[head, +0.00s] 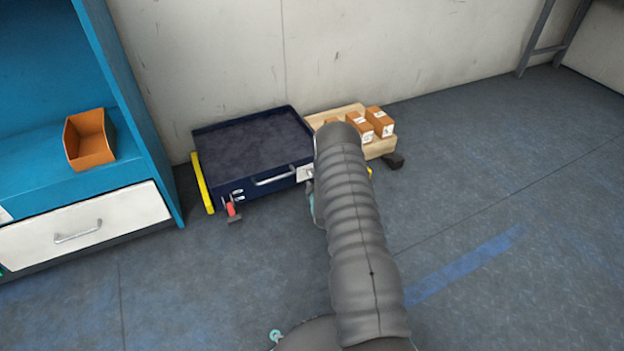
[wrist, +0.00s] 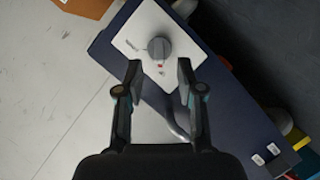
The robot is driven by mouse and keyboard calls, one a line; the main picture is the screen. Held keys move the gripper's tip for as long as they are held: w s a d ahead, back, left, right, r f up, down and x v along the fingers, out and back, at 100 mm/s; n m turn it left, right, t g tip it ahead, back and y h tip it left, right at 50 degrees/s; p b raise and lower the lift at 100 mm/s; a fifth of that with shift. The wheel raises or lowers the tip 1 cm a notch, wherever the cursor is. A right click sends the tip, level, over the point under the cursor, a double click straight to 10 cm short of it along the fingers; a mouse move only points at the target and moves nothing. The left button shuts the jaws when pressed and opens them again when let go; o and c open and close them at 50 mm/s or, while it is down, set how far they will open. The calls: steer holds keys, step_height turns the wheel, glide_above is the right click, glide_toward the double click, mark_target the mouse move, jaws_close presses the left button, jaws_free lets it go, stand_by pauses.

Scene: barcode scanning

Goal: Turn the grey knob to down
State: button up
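The grey knob (wrist: 158,48) sits on a white plate (wrist: 142,22) on the dark blue case, in the upper middle of the wrist view. I cannot tell whether the fingers touch the knob. In the head view, the white plate (head: 305,173) shows partly at the case's front right. My arm hides the knob and most of the gripper there.
The dark blue case (head: 222,172) has a silver handle (head: 273,177) on its front. Orange boxes (head: 379,122) stand on a wooden pallet to its right. A blue shelf unit (head: 150,125) with an orange bin (head: 89,139) stands left. The floor at right is clear.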

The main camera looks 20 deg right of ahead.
mark_target(312, 176)
steer(key=shift+x, duration=1.9)
steer(key=shift+c, duration=0.2)
jaws_close()
